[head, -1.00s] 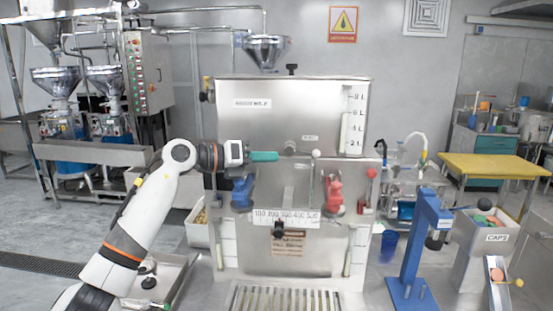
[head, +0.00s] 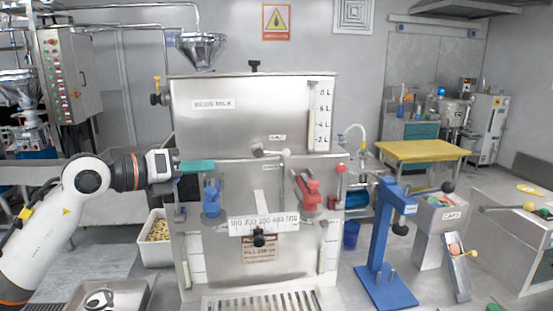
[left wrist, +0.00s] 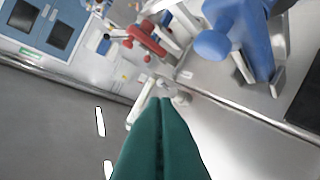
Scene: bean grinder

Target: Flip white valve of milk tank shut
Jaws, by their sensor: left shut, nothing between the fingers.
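The steel milk tank (head: 240,120), labelled "BEAN MILK", stands in the middle of the head view. Its white valve (head: 258,151) is on the front face, with a white-tipped handle (head: 286,153) pointing right. In the left wrist view a white handle (left wrist: 144,98) shows just beyond the fingertips. My left gripper (head: 212,166) has teal fingers pressed together, holding nothing. It points right, left of the white valve and apart from it in the head view. The shut fingers (left wrist: 162,100) fill the lower middle of the wrist view. My right gripper is not in view.
A blue press stand (head: 384,245) stands right of the tank. A bin (head: 158,240) is at its left.

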